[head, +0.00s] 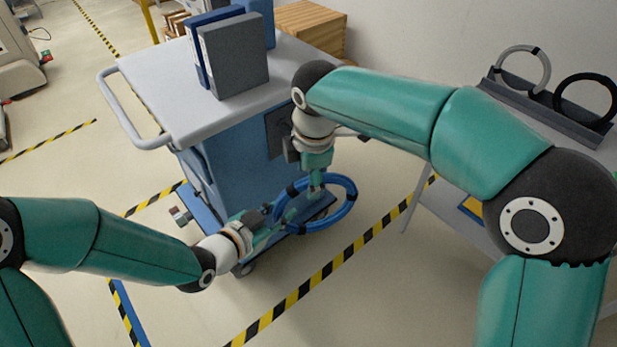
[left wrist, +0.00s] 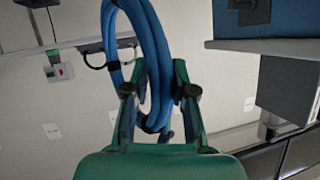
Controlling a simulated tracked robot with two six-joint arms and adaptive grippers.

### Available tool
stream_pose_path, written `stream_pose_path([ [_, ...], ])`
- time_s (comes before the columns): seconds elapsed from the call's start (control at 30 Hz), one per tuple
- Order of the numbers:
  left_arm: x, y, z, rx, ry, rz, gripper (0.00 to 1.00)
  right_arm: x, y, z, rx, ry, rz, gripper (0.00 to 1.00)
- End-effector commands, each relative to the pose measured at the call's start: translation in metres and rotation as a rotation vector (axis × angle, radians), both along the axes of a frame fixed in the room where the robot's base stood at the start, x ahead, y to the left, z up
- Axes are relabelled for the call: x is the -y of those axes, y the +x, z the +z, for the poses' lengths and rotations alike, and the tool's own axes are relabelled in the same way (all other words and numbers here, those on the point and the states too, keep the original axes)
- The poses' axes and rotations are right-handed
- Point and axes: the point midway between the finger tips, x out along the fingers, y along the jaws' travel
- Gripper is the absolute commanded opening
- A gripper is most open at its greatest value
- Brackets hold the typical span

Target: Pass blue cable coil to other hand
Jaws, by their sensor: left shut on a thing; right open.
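The blue cable coil (head: 345,209) is a thick blue ring with dark ties, held up in front of the blue cart. It also shows in the left wrist view (left wrist: 150,50), passing between the fingers. My left gripper (head: 285,219) is shut on the coil's near-left side; its fingers show in the left wrist view (left wrist: 158,105). My right gripper (head: 316,188) points down from above at the coil's upper part and is open. Its fingertips are at or very near the ring; I cannot tell whether they touch it.
The covered cart (head: 170,90) carries binders (head: 235,55) on its grey top and stands close behind both grippers. At the right, a table (head: 590,150) has a dark rack (head: 540,105) with a grey coil (head: 523,68) and a black coil (head: 586,98). Striped tape (head: 300,290) marks the open floor.

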Motion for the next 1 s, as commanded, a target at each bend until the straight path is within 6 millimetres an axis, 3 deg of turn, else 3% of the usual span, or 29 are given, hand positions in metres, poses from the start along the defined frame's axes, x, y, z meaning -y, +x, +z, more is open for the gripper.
stream_pose_path([
  [0.17, 0.0000, 0.0005, 0.0012, 0.003, -0.002, 0.001, 0.00, 0.0002, 0.0020, -0.0112, 0.000, 0.000, -0.001, 0.57],
  [0.47, -0.0001, 0.0006, 0.0012, 0.003, -0.002, 0.001, 0.00, -0.0002, 0.0023, -0.0127, 0.001, 0.000, -0.001, 0.55],
  [0.8, 0.0005, -0.0001, 0.0011, 0.004, 0.000, -0.003, 0.00, -0.0003, 0.0029, -0.0123, 0.003, 0.001, -0.001, 0.00],
  [0.93, 0.0010, -0.0008, 0.0009, 0.003, 0.000, -0.005, 0.00, -0.0005, 0.0035, -0.0121, 0.005, 0.002, -0.001, 0.00],
  [0.97, 0.0011, -0.0008, 0.0010, 0.003, 0.000, -0.005, 0.30, -0.0007, 0.0039, -0.0112, 0.008, 0.003, -0.002, 0.00],
  [1.0, 0.0011, -0.0010, 0.0009, 0.003, 0.001, -0.005, 0.37, -0.0007, 0.0039, -0.0111, 0.008, 0.003, -0.002, 0.00],
])
